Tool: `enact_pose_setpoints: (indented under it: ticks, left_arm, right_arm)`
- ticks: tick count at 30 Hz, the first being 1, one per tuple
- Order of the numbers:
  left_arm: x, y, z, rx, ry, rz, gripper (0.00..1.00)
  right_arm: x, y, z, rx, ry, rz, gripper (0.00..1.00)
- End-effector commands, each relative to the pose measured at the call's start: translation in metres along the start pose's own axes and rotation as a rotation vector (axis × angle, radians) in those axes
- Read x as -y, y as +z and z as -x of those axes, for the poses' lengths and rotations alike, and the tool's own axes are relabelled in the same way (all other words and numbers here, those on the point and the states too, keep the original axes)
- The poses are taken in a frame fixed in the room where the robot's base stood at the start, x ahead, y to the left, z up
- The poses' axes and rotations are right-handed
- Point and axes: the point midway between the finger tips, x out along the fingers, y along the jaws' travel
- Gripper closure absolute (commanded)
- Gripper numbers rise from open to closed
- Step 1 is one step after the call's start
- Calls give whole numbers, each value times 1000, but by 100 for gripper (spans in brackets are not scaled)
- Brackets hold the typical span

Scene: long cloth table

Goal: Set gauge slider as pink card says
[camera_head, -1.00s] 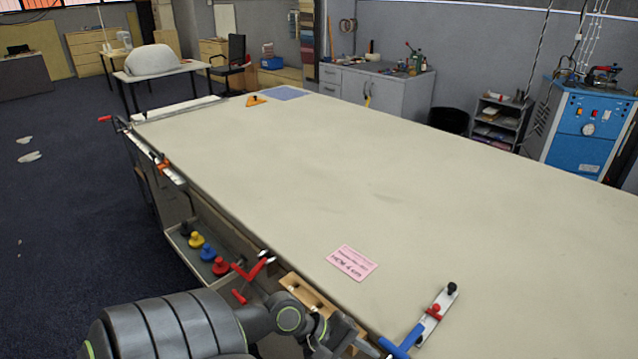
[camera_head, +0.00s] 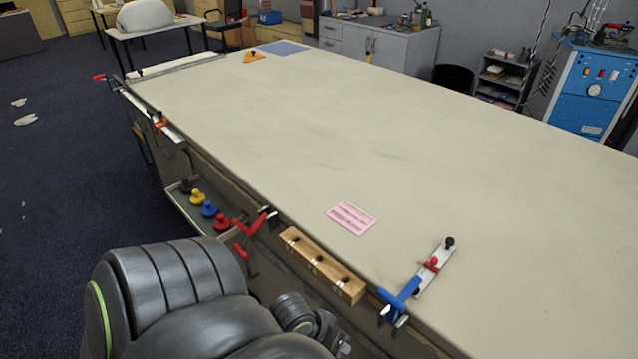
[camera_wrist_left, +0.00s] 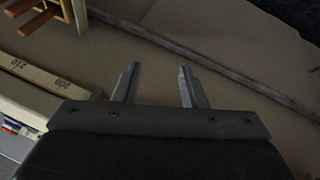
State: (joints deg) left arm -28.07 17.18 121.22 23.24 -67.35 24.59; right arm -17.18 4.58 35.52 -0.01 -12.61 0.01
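The pink card (camera_head: 351,218) lies flat on the cloth table; its print is too small to read. The gauge (camera_head: 435,264) lies near the table's front edge at the right, a pale bar with a red slider (camera_head: 431,264) partway along, a black knob at its far end and a blue part (camera_head: 401,298) at its near end. My left arm comes in from the bottom, beside the table's front side and apart from the gauge. In the left wrist view my left gripper (camera_wrist_left: 158,85) is open with nothing between its fingers. My right gripper is not in view.
A wooden block with holes (camera_head: 322,264) is at the table's front edge, left of the gauge. A red clamp (camera_head: 252,226) and a tray with coloured knobs (camera_head: 207,209) are further left. The middle of the table (camera_head: 300,130) is clear.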

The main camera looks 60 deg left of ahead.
Motion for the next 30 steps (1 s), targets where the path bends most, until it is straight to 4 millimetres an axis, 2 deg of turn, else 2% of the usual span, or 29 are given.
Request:
enact_pose_setpoints:
  ticks: [6,12,18,30]
  left_arm:
    - [24,20,-25,28,-132,-156,62]
    - [39,34,-46,54,-192,-229,62]
    - [44,40,-53,66,-216,-264,62]
    - [45,40,-54,67,-218,-267,61]
  right_arm:
    - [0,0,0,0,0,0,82]
    - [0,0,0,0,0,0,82]
    - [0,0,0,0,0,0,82]
    - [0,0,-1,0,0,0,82]
